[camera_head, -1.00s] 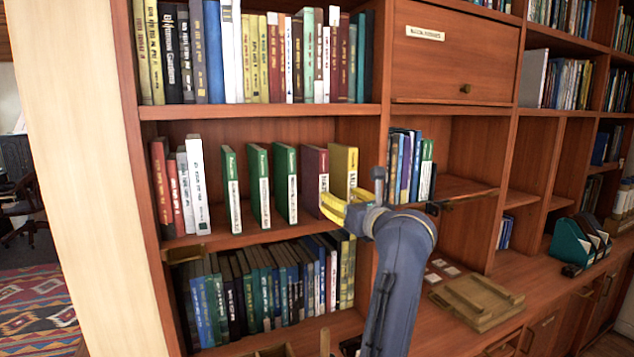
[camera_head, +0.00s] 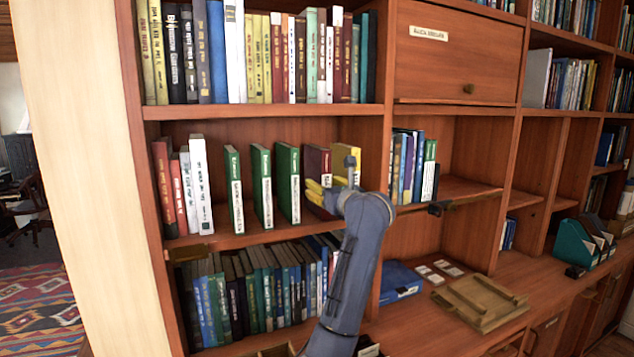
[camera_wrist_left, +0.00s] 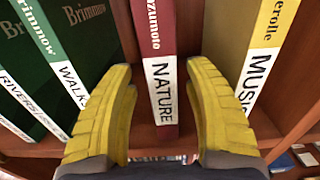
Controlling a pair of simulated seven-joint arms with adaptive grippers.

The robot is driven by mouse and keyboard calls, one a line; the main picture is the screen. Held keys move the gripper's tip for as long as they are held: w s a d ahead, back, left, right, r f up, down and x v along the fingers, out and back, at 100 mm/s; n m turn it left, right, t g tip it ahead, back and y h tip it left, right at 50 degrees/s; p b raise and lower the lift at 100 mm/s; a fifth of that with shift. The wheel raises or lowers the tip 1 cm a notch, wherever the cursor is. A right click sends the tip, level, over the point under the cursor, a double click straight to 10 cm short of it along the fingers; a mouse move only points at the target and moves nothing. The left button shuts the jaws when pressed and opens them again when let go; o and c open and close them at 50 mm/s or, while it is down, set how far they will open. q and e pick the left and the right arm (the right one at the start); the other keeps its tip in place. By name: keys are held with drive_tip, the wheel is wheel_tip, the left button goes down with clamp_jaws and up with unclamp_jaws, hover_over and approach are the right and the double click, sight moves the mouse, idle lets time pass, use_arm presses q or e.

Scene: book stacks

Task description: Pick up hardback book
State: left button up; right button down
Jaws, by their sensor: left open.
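A dark red hardback book (camera_head: 316,162) stands upright on the middle shelf. Its spine reads NATURE in the left wrist view (camera_wrist_left: 151,40). My left gripper (camera_head: 324,192), with yellow fingers, is open at the front of this book. In the left wrist view the fingers (camera_wrist_left: 160,80) stand on either side of the red spine, with visible gaps on both sides. A yellow book (camera_wrist_left: 262,45) stands to its right, partly behind my arm in the head view. Green books (camera_head: 288,180) stand to its left. My right gripper is not in view.
Full rows of books fill the shelves above (camera_head: 265,60) and below (camera_head: 255,290). A white book (camera_head: 200,185) stands at the left of the middle shelf. A blue item (camera_head: 398,281) and a wooden tray (camera_head: 478,302) lie on the lower counter at right.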

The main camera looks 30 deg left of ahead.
use_arm(q)
drive_tip(key=shift+x, duration=2.4)
drive_tip(key=shift+w+d+r, duration=0.1)
drive_tip(key=shift+w+r, duration=0.05)
clamp_jaws()
drive_tip(key=shift+r, duration=0.1)
